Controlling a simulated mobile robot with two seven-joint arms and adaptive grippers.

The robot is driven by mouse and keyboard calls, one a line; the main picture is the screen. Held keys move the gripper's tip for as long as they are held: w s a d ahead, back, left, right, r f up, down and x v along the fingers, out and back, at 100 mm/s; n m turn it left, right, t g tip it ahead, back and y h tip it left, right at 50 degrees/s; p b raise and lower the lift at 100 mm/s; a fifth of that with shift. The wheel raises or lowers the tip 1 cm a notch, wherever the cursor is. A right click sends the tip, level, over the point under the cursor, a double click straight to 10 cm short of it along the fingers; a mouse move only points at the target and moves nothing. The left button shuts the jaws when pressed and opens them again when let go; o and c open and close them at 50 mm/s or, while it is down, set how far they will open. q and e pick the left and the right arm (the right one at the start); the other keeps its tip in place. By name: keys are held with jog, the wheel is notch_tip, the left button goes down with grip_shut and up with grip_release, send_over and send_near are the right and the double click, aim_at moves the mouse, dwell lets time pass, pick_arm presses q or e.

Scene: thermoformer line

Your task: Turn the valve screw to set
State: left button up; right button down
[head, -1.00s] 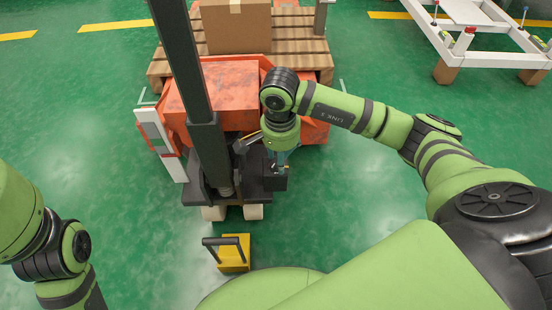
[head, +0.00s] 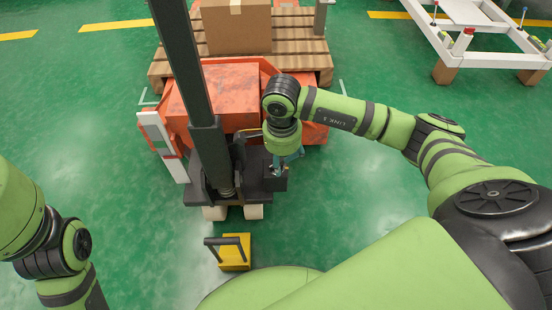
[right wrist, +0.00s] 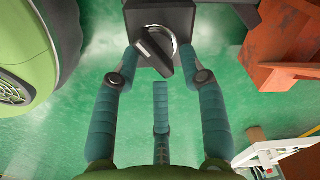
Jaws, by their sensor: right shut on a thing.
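The valve screw (right wrist: 158,47) is a dark bar-shaped knob on a round silver dial, set in a black block (right wrist: 137,18). The bar sits tilted across the dial. My right gripper (right wrist: 161,60) has blue-green fingers on both sides of the knob and is shut on it. In the head view my right gripper (head: 281,168) points down at the black block (head: 273,184) on the pallet mover's base, and largely hides the screw. My left arm shows at the left edge, but its gripper is out of the picture.
The orange pallet mover (head: 213,92) with a dark mast (head: 180,55) stands close beside the right arm. A carton (head: 236,28) rests on a wooden pallet (head: 160,72) behind. A yellow block with a dark handle (head: 235,256) lies in front. Green floor is clear at left.

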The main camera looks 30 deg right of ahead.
jog(key=shift+s+a+f+y, duration=0.1)
jog(key=shift+s+a+y, duration=0.05)
jog(key=shift+a, duration=0.4)
jog(key=shift+s+a+f+y, duration=0.1)
jog(key=shift+s+a+y, duration=0.05)
jog(key=shift+a, duration=0.4)
jog(key=shift+m, duration=0.3)
jog(key=shift+s+r+m+p, duration=0.1)
jog(key=shift+m+p, duration=0.3)
jog(key=shift+m, duration=0.1)
jog(key=shift+c, duration=2.2)
grip_release()
jog(key=shift+a, duration=0.15)
jog(key=shift+w, duration=0.2)
jog(key=shift+d, duration=0.2)
jog(key=shift+w+d+r, duration=0.1)
jog(key=shift+r, duration=0.3)
notch_tip(320, 180, up, 11)
